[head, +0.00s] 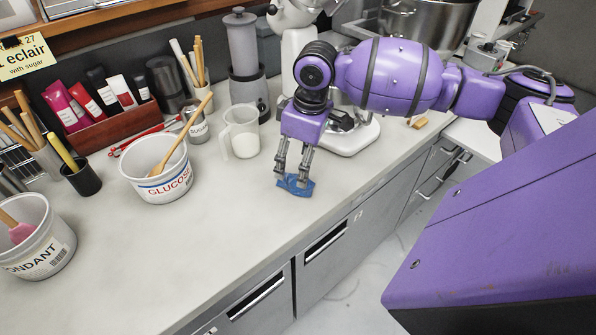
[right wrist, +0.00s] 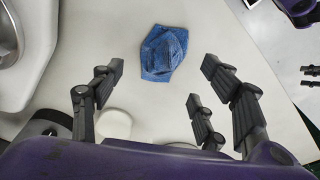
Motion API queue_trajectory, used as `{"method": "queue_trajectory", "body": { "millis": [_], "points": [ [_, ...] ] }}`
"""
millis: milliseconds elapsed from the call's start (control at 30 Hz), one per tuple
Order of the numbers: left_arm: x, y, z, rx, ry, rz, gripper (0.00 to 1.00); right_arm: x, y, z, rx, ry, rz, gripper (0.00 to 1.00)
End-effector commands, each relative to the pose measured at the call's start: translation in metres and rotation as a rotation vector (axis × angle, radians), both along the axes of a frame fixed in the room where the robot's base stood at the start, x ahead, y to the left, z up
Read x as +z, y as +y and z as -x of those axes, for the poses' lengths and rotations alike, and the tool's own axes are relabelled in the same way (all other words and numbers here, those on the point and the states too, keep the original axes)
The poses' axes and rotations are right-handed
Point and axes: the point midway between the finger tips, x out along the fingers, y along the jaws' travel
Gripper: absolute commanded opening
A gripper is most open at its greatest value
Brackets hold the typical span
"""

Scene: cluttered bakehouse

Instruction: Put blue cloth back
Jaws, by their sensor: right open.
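The blue cloth (head: 297,185) lies crumpled on the pale counter, close to its front edge. In the right wrist view the cloth (right wrist: 163,53) lies flat-bottomed on the counter, beyond the fingertips and between them. My right gripper (head: 294,178) points down just above the cloth in the head view, with its fingers at the cloth's near sides. In the right wrist view my right gripper (right wrist: 160,75) has its fingers spread wide, with nothing between the pads. The head view does not clearly show whether a finger touches the cloth.
A measuring jug (head: 241,131) and a white GLUCOSE tub (head: 158,180) with a wooden spoon stand left of the gripper. A white mixer (head: 349,137) stands behind it. A FONDANT tub (head: 42,250) is at the far left. The front middle of the counter (head: 205,240) is clear.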

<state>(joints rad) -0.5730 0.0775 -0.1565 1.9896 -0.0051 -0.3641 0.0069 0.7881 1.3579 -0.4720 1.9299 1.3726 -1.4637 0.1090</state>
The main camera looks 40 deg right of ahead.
Motion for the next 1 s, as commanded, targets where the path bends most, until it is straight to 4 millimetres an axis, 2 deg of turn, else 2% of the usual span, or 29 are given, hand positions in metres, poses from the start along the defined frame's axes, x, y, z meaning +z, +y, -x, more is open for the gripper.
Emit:
{"method": "queue_trajectory", "body": {
  "millis": [33, 100, 333, 500, 1000],
  "points": [
    [0.003, 0.000, -0.002, 0.000, -0.005, 0.000, 0.36, 0.014, -0.001, 0.000, 0.001, -0.006, 0.002, 0.68],
    [0.005, 0.000, -0.003, 0.001, -0.008, 0.001, 0.36, 0.029, -0.002, 0.002, 0.000, -0.006, 0.001, 0.68],
    [0.006, -0.002, -0.001, -0.001, -0.004, 0.004, 0.36, 0.063, -0.005, 0.006, 0.000, -0.002, 0.001, 0.68],
    [0.005, -0.002, 0.001, -0.002, 0.002, 0.004, 0.36, 0.071, -0.005, 0.008, 0.000, 0.001, 0.000, 0.68],
    [0.005, -0.002, 0.001, -0.003, 0.002, 0.004, 0.36, 0.071, -0.005, 0.008, 0.000, 0.001, 0.000, 0.68]
  ]
}}
